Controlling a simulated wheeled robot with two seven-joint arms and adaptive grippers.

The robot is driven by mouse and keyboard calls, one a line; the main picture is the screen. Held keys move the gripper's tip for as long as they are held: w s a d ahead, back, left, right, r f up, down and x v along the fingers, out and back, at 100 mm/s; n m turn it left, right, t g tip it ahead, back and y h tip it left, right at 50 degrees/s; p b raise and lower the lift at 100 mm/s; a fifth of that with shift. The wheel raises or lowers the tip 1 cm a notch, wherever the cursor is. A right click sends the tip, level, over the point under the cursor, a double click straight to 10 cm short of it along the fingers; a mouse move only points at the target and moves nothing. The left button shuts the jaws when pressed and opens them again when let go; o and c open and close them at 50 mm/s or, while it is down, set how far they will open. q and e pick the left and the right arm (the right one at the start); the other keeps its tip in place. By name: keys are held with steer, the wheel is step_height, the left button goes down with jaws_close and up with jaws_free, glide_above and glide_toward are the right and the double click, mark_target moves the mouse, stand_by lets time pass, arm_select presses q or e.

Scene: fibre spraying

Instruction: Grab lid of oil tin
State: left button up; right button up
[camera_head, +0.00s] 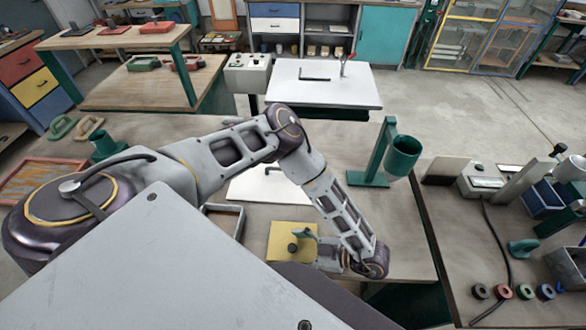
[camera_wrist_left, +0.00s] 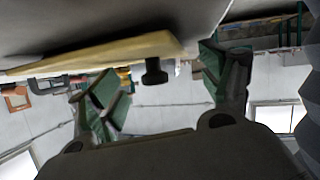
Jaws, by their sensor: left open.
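A flat yellow square piece (camera_head: 281,235) with a dark round knob (camera_head: 292,247) lies on the workbench in front of me. It looks like the lid of the oil tin, but I cannot see a tin body. In the left wrist view the yellow piece (camera_wrist_left: 105,56) shows edge-on, with its black knob (camera_wrist_left: 155,71) in the gap between my green fingers. My left gripper (camera_head: 308,246) is low at the right side of the yellow piece. It also shows in the left wrist view (camera_wrist_left: 160,82), open, with both fingers apart from the knob. My right gripper is out of view.
A green holder with a cup (camera_head: 403,155) stands right of my arm. A white board (camera_head: 266,187) lies behind the yellow piece, and a grey tray (camera_head: 228,211) is left of it. The right bench holds coloured rings (camera_head: 503,291), a cable and blue bins (camera_head: 543,198).

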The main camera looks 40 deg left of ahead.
arm_select(q)
steer(key=shift+c, duration=0.2)
steer(key=shift+s, duration=0.1)
steer(key=c, duration=1.2)
steer(key=shift+c, duration=0.2)
steer(key=shift+r, duration=0.1)
steer(key=shift+r, duration=0.75)
step_height(320, 180, up, 16)
steer(key=b, duration=0.1)
steer(key=shift+r, duration=0.15)
